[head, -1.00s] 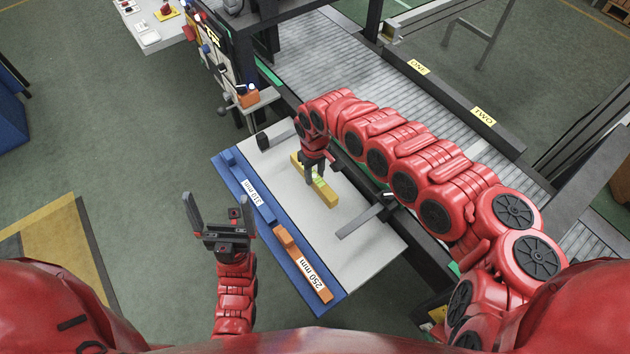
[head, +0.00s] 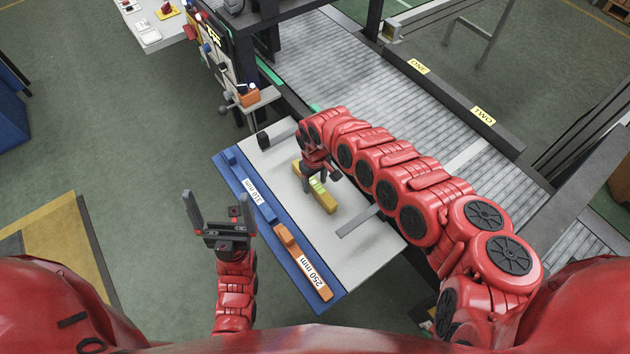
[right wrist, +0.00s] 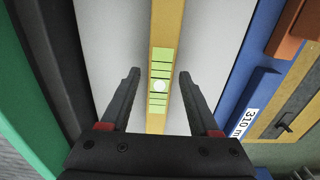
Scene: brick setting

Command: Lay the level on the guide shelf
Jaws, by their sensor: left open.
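The level, a yellow bar (head: 327,202) with a green window, lies on the light grey tabletop (head: 370,250). In the right wrist view the level (right wrist: 161,60) runs up the middle of the picture. My right gripper (right wrist: 158,75) is open, with one finger on each side of the level and a gap to both; it also shows over the level in the head view (head: 320,175). A blue shelf (head: 238,170), likely the guide shelf, runs along the table's left edge. My left gripper (head: 219,205) is open and empty, left of the table.
The blue shelf bears an orange guide (head: 303,262) marked 250 mm and a label marked 310 mm (head: 254,192). A grey flat bar (head: 357,222) and a small black block (head: 263,139) are on the table. A roller conveyor (head: 350,70) lies beyond. The table's near end is clear.

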